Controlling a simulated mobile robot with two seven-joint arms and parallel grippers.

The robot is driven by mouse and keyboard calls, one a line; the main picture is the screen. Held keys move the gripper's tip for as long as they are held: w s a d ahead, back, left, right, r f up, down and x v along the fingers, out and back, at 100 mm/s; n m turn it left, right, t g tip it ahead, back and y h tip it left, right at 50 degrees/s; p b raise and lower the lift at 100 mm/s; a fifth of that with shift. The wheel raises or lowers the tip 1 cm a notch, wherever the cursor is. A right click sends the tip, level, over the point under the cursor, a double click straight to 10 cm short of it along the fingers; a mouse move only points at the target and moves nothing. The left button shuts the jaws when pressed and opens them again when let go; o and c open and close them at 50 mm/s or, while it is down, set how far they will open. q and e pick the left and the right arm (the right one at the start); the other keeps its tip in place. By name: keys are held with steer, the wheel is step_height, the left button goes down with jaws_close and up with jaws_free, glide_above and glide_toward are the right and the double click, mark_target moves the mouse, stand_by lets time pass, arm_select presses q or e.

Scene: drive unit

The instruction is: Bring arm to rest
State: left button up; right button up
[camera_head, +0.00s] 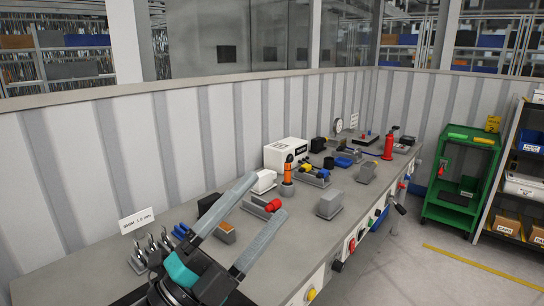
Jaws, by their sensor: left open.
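My left gripper (269,195) shows at the bottom centre-left, its dark body marked with a teal part. Its two long grey fingers point up and to the right over the near part of the grey workbench (312,240). The fingers are wide apart, and nothing is held between them. They hide part of the bench top and the items behind them. I cannot tell how high they are above the bench. My right gripper is not in view.
On the bench are a grey block (329,204), a red-ended part (272,205), an orange-and-black tool (288,172), a white box (285,152) and a small sign (136,220). A ribbed wall (120,150) runs behind. A green cart (456,185) and shelf stand right.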

arm_select(q)
steer(key=w+a+f+n+g+y, duration=0.1)
steer(key=a+f+n+y, duration=0.6)
steer(key=f+n+y, duration=0.25)
steer(key=w+a+f+n+y, duration=0.1)
steer(key=a+f+n+y, duration=0.6)
steer(key=f+n+y, duration=0.3)
steer(key=s+f+n+g+h, duration=0.2)
steer(key=s+f+n+g, duration=0.2)
steer(key=s+f+g, duration=1.15)
steer(key=s+f+t, duration=0.1)
steer(key=s+f, duration=0.2)
steer(key=f, duration=0.8)
steer(key=s+f+t, duration=0.1)
steer(key=s+f, duration=0.2)
steer(key=f, duration=0.8)
steer(key=s+a+f+g, duration=0.1)
steer(key=s+a+f, duration=0.1)
steer(key=s+f, duration=1.2)
steer(key=shift+s+a+f, duration=0.35)
steer(key=shift+s+f, duration=0.05)
steer(key=shift+s, duration=0.1)
